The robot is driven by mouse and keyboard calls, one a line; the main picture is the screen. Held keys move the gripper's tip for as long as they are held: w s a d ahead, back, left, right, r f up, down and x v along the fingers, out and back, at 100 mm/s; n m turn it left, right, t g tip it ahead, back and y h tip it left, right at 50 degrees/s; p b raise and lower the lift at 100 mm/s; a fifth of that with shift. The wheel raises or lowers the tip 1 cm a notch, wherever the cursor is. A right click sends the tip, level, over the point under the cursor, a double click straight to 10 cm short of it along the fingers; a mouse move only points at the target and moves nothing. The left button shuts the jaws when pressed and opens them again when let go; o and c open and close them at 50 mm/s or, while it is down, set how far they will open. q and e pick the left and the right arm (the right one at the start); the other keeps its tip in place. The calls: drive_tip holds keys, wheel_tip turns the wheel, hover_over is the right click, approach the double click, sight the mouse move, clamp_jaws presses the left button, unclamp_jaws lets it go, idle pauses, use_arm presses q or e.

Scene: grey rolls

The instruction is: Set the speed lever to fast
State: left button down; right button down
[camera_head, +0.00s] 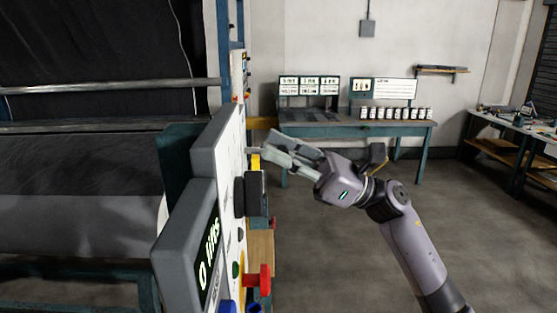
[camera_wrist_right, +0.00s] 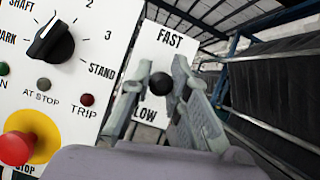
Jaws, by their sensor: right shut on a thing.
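The speed lever shows in the right wrist view as a round black knob (camera_wrist_right: 161,84) in front of a white plate (camera_wrist_right: 150,45). The plate carries the word FAST above the knob and SLOW below it, with SLOW partly covered by a finger. The knob sits between the two words. My right gripper (camera_head: 272,145) is at the far upper end of the control panel (camera_head: 229,150) in the head view. Its two fingers (camera_wrist_right: 162,76) are closed around the knob, one on each side. The lever's shaft is hidden. My left gripper is not in view.
Beside the lever plate are a black rotary selector (camera_wrist_right: 50,42) and a red stop button (camera_wrist_right: 15,148) on yellow. A display box (camera_head: 195,245) reading 0 juts out nearer. A teal bench (camera_head: 350,131) with several cans stands behind.

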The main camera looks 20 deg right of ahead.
drive_tip(key=shift+r+g+h+p, duration=0.3)
drive_tip(key=shift+r+h+p, duration=0.15)
drive_tip(key=shift+r+h, duration=0.5)
drive_tip(key=shift+r+h+p, duration=0.25)
drive_tip(key=shift+h+p, duration=0.45)
drive_tip(key=shift+h, duration=0.55)
drive_tip(key=shift+a, duration=0.1)
drive_tip(key=c, duration=1.5)
unclamp_jaws()
